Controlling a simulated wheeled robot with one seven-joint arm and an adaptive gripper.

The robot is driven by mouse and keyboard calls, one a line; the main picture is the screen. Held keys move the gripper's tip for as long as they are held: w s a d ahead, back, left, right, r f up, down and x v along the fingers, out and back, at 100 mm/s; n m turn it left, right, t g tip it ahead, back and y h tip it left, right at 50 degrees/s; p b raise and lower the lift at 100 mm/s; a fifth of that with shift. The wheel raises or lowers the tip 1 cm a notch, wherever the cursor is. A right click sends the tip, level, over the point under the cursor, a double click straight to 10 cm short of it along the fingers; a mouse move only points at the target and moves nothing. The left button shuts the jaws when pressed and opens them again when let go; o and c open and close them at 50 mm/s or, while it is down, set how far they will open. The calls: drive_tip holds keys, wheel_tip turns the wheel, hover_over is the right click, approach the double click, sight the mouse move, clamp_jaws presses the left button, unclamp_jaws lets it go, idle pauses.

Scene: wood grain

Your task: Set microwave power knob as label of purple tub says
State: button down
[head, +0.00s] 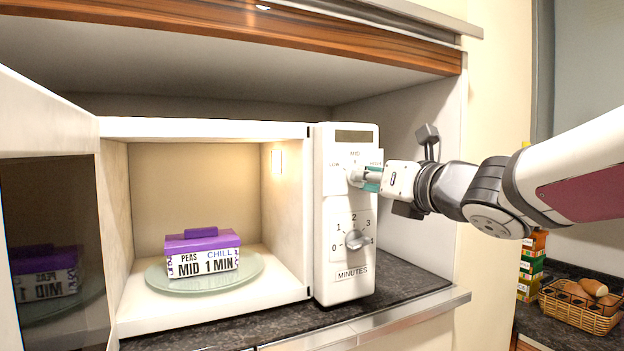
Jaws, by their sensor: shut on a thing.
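The purple-lidded tub (203,254) sits on the glass turntable inside the open microwave. Its label reads PEAS, CHILL, MID 1 MIN. The power knob (354,178) is on the upper part of the microwave's front panel, with LOW at its left, MID above and HIGH at its right, partly covered. My gripper (368,178) reaches in from the right and is shut on the power knob. The fingers hide much of the knob, so I cannot tell its setting. The minutes knob (356,240) is below, with marks from 0 upward.
The microwave door (50,120) stands open at the left, with the tub reflected in its dark window. The microwave stands on a dark counter (420,270) inside a cabinet niche. A wicker basket (580,315) and stacked boxes (532,265) are at the far right.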

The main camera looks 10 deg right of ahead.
drive_tip(key=shift+f+n+b, duration=0.1)
drive_tip(key=shift+n+b, duration=0.5)
drive_tip(key=shift+b, duration=0.2)
drive_tip(key=shift+n+b, duration=0.6)
drive_tip(key=c, duration=1.5)
unclamp_jaws()
drive_tip(key=p+v, duration=0.1)
drive_tip(key=v, duration=0.6)
